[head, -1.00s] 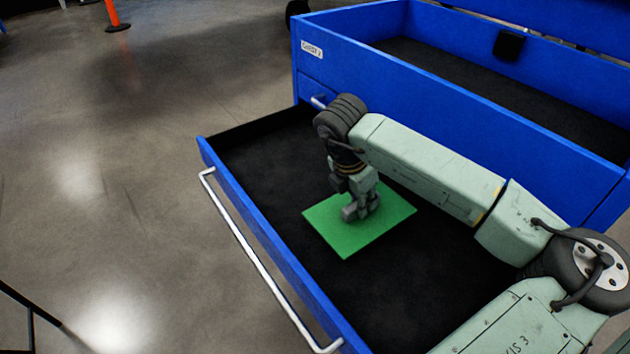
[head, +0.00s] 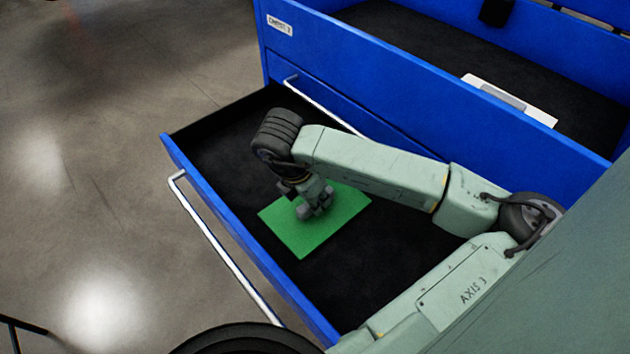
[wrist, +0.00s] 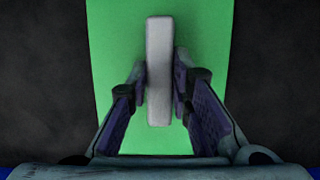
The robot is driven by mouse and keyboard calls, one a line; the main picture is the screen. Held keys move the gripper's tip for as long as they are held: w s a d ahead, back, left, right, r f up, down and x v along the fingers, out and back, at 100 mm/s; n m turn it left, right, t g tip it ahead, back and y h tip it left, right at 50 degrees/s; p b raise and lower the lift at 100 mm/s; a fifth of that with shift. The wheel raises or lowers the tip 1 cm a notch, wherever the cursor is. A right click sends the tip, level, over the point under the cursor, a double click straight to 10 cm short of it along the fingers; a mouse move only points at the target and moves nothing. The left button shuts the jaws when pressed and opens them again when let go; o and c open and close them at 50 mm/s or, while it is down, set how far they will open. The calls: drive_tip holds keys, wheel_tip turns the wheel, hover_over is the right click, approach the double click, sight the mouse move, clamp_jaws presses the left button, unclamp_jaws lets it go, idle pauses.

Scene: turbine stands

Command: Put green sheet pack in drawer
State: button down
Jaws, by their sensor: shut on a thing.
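The green sheet pack (head: 342,213) is a flat green square inside the open drawer (head: 237,253), over its black lining. In the wrist view the green sheet pack (wrist: 112,55) has a grey upright handle (wrist: 159,75) in its middle. My gripper (head: 318,208) is above the pack in the head view. In the wrist view my gripper (wrist: 159,84) has its two fingers closed on either side of the handle, touching it. I cannot tell whether the pack rests on the drawer floor or hovers slightly above it.
The drawer has a silver bar handle (head: 225,255) along its front. A blue cabinet (head: 430,105) rises behind it, with a white object (head: 512,101) in its black-lined top. Bare black drawer floor (head: 225,155) lies left of the pack. Grey floor is open at left.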

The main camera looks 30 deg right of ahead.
drive_tip(key=shift+a+f+b, duration=0.1)
drive_tip(key=shift+f+b, duration=0.2)
drive_tip(key=shift+b, duration=0.05)
drive_tip(key=c, duration=1.5)
unclamp_jaws()
drive_tip(key=shift+r, duration=0.1)
drive_tip(key=shift+o, duration=0.2)
drive_tip(key=b+v, duration=0.1)
drive_tip(key=v, duration=1.1)
drive_tip(key=shift+r, duration=0.1)
